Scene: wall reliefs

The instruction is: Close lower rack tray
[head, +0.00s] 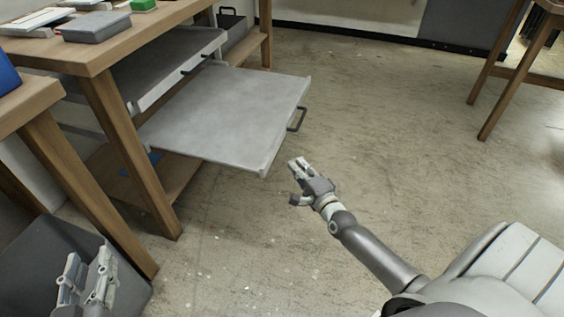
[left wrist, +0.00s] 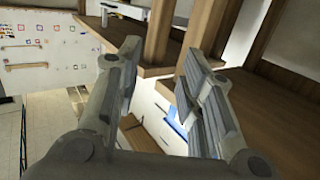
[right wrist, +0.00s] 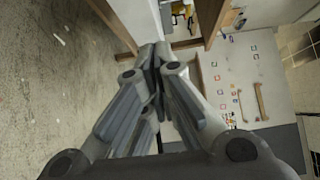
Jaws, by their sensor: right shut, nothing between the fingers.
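The lower rack tray (head: 230,110) is a flat grey tray pulled well out from under the wooden table in the head view. Its dark handle (head: 297,119) is on the outer front edge, facing right. My right gripper (head: 295,164) is shut and empty, just beyond the tray's near front corner and apparently apart from it. Its closed fingers also show in the right wrist view (right wrist: 153,55). My left gripper (head: 88,262) is at the lower left, away from the tray. Its fingers are spread with nothing between them in the left wrist view (left wrist: 160,66).
An upper grey tray (head: 165,65) sits above the lower one, much further in. A wooden table (head: 100,45) with a grey box (head: 97,27) stands over the rack. A dark grey bin (head: 60,265) is near my left gripper. The floor right of the tray is clear.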

